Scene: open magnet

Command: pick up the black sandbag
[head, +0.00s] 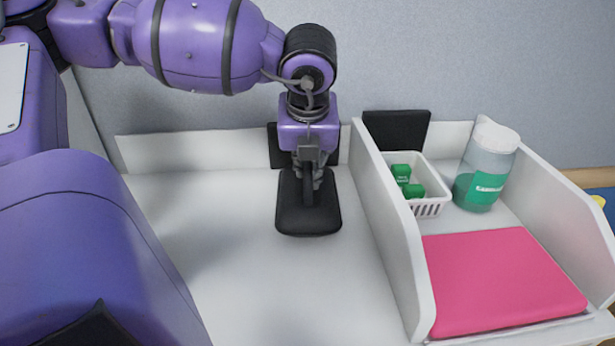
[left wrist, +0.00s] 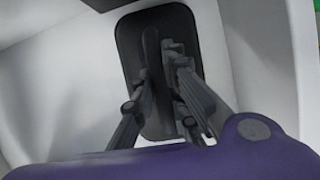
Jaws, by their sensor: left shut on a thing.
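The black sandbag (head: 308,220) is a dark rounded block with a raised strap-like handle on top. It stands on the white table left of the white divider. My left gripper (head: 309,188) comes down on it from above and is shut on the handle. In the left wrist view the sandbag (left wrist: 185,25) lies beyond the fingers, and my left gripper (left wrist: 160,80) has one finger on each side of the handle. I cannot tell whether the sandbag's underside is clear of the table. My right gripper is not in view.
The white divider (head: 390,235) stands right of the sandbag. Beyond it are a white basket (head: 430,206) with green boxes, a clear bottle (head: 486,170) with a green label and a pink mat (head: 500,280). Black panels (head: 396,130) stand at the back wall. The white table (head: 240,290) is clear in front.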

